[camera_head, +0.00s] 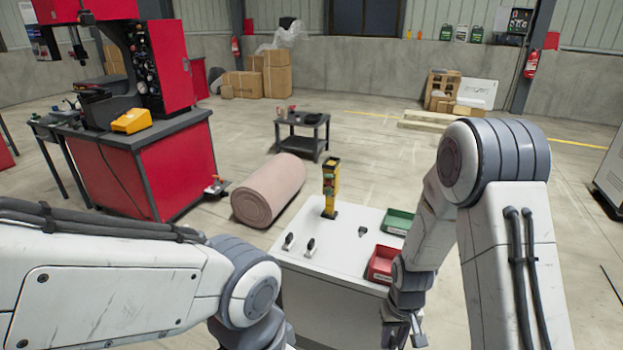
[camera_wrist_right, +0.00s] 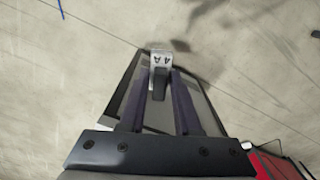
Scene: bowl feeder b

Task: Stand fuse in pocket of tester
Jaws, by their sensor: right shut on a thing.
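My right gripper (camera_head: 408,335) hangs low beside the right side of the white table, at the lower edge of the head view. In the right wrist view my right gripper (camera_wrist_right: 160,88) is shut on the fuse (camera_wrist_right: 161,59), a pale block marked "4 A". The fuse sits at the fingertips with its marked end showing and the floor behind it. A yellow and black upright device (camera_head: 330,188) stands at the table's back edge; it may be the tester, but I cannot make out a pocket. My left gripper is out of sight; only its arm shows.
The white table (camera_head: 335,255) carries a green bin (camera_head: 397,222), a red bin (camera_head: 381,264) and several small dark pieces, such as one (camera_head: 362,232) near the middle. Its top is otherwise clear. A pink roll (camera_head: 268,190) lies on the floor behind it.

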